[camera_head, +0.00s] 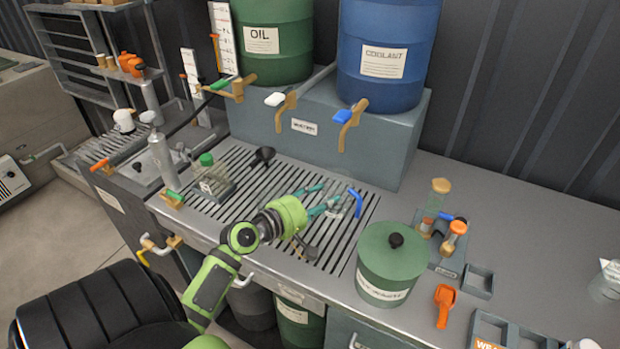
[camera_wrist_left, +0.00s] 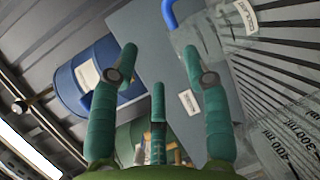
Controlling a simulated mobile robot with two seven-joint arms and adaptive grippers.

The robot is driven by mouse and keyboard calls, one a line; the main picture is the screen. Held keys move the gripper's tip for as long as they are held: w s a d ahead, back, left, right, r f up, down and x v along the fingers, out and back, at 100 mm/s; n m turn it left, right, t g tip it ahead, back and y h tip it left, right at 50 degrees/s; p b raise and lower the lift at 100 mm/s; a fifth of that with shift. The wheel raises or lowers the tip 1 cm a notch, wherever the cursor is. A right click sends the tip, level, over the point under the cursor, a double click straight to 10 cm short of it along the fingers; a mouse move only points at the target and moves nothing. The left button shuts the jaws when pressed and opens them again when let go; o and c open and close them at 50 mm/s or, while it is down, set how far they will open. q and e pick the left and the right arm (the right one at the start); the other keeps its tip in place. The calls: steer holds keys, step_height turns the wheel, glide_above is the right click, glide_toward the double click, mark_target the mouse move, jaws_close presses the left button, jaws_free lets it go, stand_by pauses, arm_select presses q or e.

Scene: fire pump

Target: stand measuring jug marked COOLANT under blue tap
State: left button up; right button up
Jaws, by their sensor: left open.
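The blue tap (camera_head: 345,117) juts from the box below the blue COOLANT drum (camera_head: 385,52). A clear measuring jug with a blue handle (camera_head: 355,202) stands on the slotted drain grate in front of that box. In the left wrist view its blue handle (camera_wrist_left: 169,14) and a label (camera_wrist_left: 243,15) show at the top; the label is hard to read. My left gripper (camera_head: 326,198) is open, low over the grate beside the jug, its teal fingers close to the clear body. Contact cannot be told. In the left wrist view nothing is clamped between the fingertips (camera_wrist_left: 160,62).
A green lidded canister (camera_head: 390,265) stands close right of the grate. A clear green-capped container (camera_head: 212,178) and a dark object (camera_head: 263,156) sit on the grate's left. White (camera_head: 280,98) and green (camera_head: 222,84) taps are left of the blue one. Bare bench (camera_head: 510,215) lies right.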

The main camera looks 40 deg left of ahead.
arm_select(q)
steer(key=shift+b+v, duration=0.3)
steer(key=shift+v, duration=1.65)
stand_by(0.7)
